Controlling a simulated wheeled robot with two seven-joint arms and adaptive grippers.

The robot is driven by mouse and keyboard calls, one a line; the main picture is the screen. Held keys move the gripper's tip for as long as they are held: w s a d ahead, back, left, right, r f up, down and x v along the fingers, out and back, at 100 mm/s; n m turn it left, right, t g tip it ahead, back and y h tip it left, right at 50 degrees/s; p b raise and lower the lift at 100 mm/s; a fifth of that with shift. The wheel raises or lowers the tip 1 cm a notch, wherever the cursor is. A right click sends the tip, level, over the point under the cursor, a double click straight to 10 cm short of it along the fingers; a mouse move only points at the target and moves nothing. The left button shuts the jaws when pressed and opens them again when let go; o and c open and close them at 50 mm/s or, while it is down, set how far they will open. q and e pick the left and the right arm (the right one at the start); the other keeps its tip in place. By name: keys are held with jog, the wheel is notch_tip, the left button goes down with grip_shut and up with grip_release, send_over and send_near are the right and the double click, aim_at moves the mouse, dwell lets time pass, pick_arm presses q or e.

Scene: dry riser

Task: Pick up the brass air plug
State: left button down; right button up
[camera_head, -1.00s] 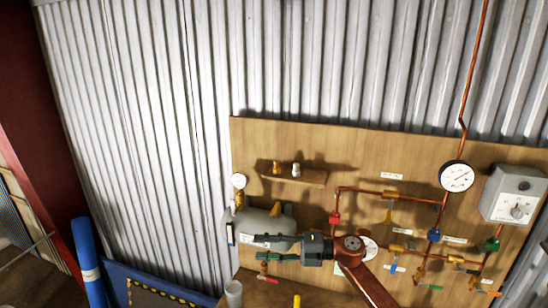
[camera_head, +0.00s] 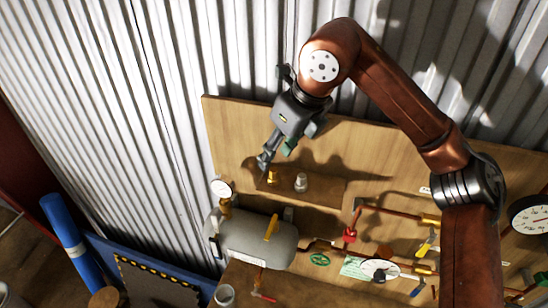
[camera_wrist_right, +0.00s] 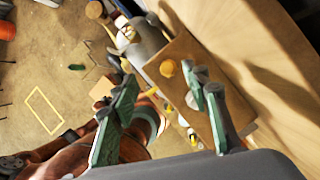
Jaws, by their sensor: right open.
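The brass air plug (camera_head: 272,177) stands on a small wooden shelf (camera_head: 325,190) on the board, left of a silver fitting (camera_head: 301,182). In the right wrist view the plug (camera_wrist_right: 168,68) shows from above as a round brass top, between and a little beyond the fingertips. My right gripper (camera_head: 276,155) is open and empty, pointing down just above the plug. Its green-padded fingers (camera_wrist_right: 172,88) also show in the wrist view. One finger partly overlaps the silver fitting there. I cannot tell whether anything touches. My left gripper is not in view.
A grey tank (camera_head: 250,240) with a brass fitting and a gauge (camera_head: 221,188) sits below the shelf. Copper pipes, a red valve (camera_head: 350,235) and other valves lie to the right. The wooden board (camera_head: 235,130) is close behind the gripper.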

aim_at(274, 170)
jog(key=shift+w+f, duration=0.3)
jog(key=shift+p+x, duration=0.4)
jog(key=shift+x, duration=0.4)
jog(key=f, duration=0.1)
jog(key=f+p, duration=0.1)
jog(key=f, duration=0.1)
jog(key=f+p, duration=0.1)
jog(key=shift+w+f, duration=0.15)
jog(key=shift+w, duration=0.25)
jog(key=shift+w+a+f, duration=0.1)
jog(key=shift+a+f, duration=0.05)
jog(key=shift+f, duration=0.2)
grip_shut()
